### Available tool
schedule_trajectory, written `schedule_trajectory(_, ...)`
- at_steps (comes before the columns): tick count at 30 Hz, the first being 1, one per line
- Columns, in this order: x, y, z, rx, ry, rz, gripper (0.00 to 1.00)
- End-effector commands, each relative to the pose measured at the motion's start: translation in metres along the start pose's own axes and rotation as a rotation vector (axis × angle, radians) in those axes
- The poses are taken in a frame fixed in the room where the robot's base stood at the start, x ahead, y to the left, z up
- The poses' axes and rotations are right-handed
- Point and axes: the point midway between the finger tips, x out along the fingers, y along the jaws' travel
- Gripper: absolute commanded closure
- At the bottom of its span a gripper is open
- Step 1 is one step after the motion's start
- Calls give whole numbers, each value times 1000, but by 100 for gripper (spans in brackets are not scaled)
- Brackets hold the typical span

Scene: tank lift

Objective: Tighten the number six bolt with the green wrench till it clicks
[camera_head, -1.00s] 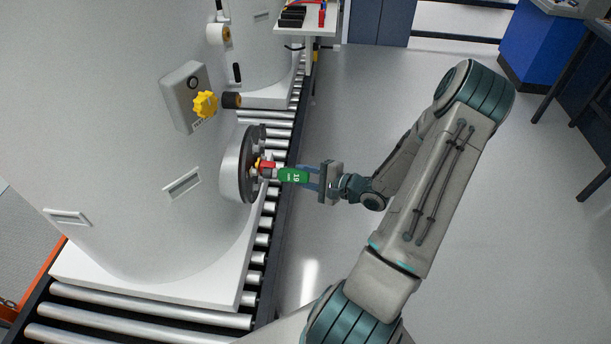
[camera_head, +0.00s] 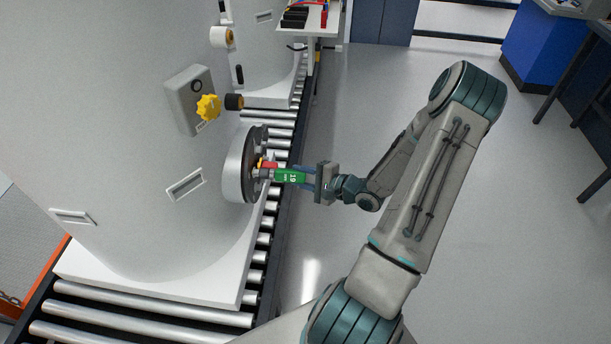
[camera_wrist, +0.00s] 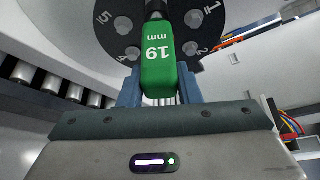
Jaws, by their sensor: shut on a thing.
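The green wrench (camera_head: 290,177), marked 19 mm, is held in my gripper (camera_head: 308,178) and points at the round dark flange (camera_head: 252,190) on the white tank (camera_head: 130,200). In the wrist view the green wrench (camera_wrist: 159,62) sits between the blue fingers of my gripper (camera_wrist: 160,92), which are shut on it. The flange (camera_wrist: 172,28) shows bolts by the numbers 1, 2, 4 and 5. The wrench's head end is cut off at the top, and the number six bolt is not visible. Whether the wrench seats on a bolt I cannot tell.
The roller conveyor (camera_head: 140,317) runs beneath the tank. A white table (camera_head: 322,20) stands at the back.

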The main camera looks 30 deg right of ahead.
Motion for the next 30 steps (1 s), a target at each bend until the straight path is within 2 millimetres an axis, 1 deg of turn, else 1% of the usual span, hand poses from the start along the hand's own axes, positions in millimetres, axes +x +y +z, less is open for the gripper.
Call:
schedule_trajectory(9,15,-1,8,-1,-3,-1,100)
schedule_trajectory(16,16,-4,10,21,-3,10,100)
schedule_trajectory(19,16,-7,12,73,-3,35,100)
schedule_trajectory(30,16,-7,12,302,-3,144,100)
